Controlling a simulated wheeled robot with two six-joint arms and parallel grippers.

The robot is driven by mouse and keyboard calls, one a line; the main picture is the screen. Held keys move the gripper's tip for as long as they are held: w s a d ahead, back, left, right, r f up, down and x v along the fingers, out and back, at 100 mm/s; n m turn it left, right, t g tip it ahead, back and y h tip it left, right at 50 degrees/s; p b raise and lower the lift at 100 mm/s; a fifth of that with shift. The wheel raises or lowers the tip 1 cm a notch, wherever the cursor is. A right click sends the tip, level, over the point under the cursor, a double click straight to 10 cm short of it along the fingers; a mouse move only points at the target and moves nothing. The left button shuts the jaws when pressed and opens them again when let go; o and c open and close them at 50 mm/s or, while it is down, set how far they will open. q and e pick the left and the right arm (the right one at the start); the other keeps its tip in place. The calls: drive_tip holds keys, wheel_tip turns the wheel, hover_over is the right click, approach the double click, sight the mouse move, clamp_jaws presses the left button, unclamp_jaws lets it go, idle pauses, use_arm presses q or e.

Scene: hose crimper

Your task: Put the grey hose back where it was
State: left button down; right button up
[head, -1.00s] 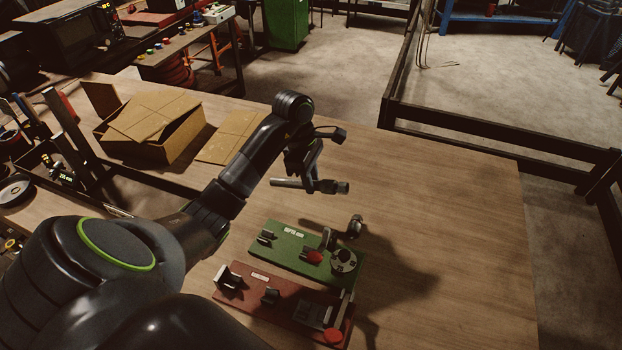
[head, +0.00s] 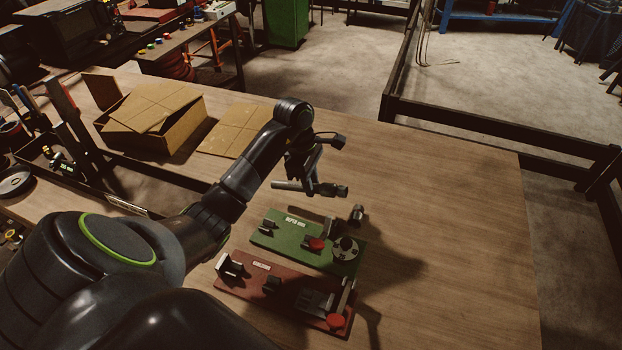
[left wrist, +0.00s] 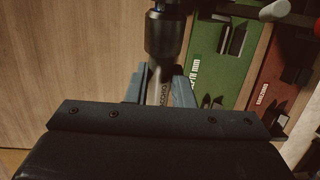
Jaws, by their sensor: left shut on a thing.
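My left gripper (head: 308,188) is shut on the grey hose (head: 284,185) and holds it above the table, beyond the green board. The hose lies roughly level, with a dark fitting (head: 334,190) at its right end. In the left wrist view the hose (left wrist: 158,88) sits between the two fingers, with the black fitting (left wrist: 164,32) beyond them; the fingers hide part of the hose. The green board (head: 276,232) carries holders, a red knob and a round dial. The red-brown board (head: 250,284) beside it carries cradles and a red knob. My right gripper is out of view.
A dark cylindrical part (head: 357,214) stands just behind the green board. An open cardboard box (head: 165,140) and a flat cardboard piece (head: 232,140) lie at the back left. The wooden table (head: 450,220) is clear on the right.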

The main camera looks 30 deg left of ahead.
use_arm(q)
drive_tip(key=shift+f+b, duration=0.3)
drive_tip(key=shift+f, duration=0.65)
drive_tip(key=shift+f+b, duration=0.5)
drive_tip(key=shift+f, duration=0.45)
wheel_tip(320, 180, down, 2)
drive_tip(key=shift+b, duration=1.05)
drive_tip(key=shift+s+d+f+b, duration=0.1)
drive_tip(key=shift+f+b, duration=0.15)
drive_tip(key=shift+b, duration=0.1)
drive_tip(key=shift+f, duration=0.1)
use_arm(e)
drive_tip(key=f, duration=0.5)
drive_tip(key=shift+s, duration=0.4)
use_arm(q)
drive_tip(key=shift+f, duration=0.1)
